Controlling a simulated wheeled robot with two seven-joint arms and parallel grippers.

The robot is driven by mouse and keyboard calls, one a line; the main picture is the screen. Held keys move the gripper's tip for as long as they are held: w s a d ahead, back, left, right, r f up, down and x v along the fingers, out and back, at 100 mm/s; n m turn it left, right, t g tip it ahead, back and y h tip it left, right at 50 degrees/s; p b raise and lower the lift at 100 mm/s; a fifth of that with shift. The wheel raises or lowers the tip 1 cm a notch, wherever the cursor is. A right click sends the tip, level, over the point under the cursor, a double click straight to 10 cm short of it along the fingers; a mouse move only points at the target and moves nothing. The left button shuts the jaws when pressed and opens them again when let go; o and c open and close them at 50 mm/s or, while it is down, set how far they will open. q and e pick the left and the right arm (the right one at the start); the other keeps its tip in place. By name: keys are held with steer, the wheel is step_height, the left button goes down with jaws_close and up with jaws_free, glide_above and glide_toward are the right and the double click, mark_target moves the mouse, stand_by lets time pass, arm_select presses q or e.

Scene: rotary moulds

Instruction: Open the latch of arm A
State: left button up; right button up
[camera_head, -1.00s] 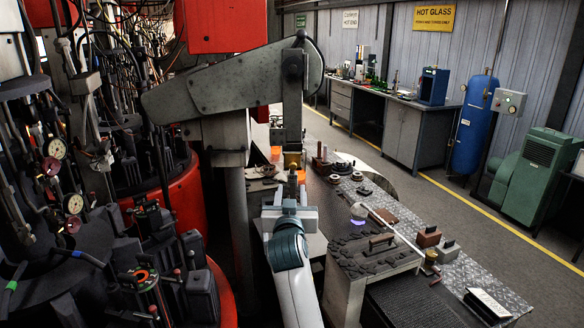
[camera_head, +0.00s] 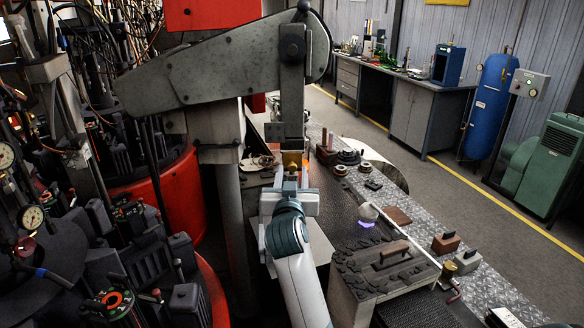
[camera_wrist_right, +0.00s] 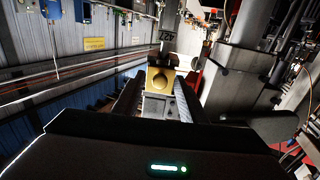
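The grey jointed machine arm (camera_head: 215,65) reaches across the middle of the head view. I cannot read a clear letter A on it. A brass block (camera_head: 291,160) sits at the lower end of its hanging upright bar (camera_head: 291,95). In the right wrist view the brass block (camera_wrist_right: 160,79) shows a round knob and stands straight ahead, above a grey block (camera_wrist_right: 160,106). My right gripper (camera_head: 291,182) is just in front of the brass block. Its dark fingers (camera_wrist_right: 158,100) are spread on either side of the grey block. My left gripper is not in view.
A grey post (camera_head: 229,200) stands close left of my arm. Black moulds on a red machine (camera_head: 160,205) fill the left.

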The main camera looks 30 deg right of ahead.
steer(key=shift+w, duration=0.15)
steer(key=shift+r, duration=0.1)
jaws_close()
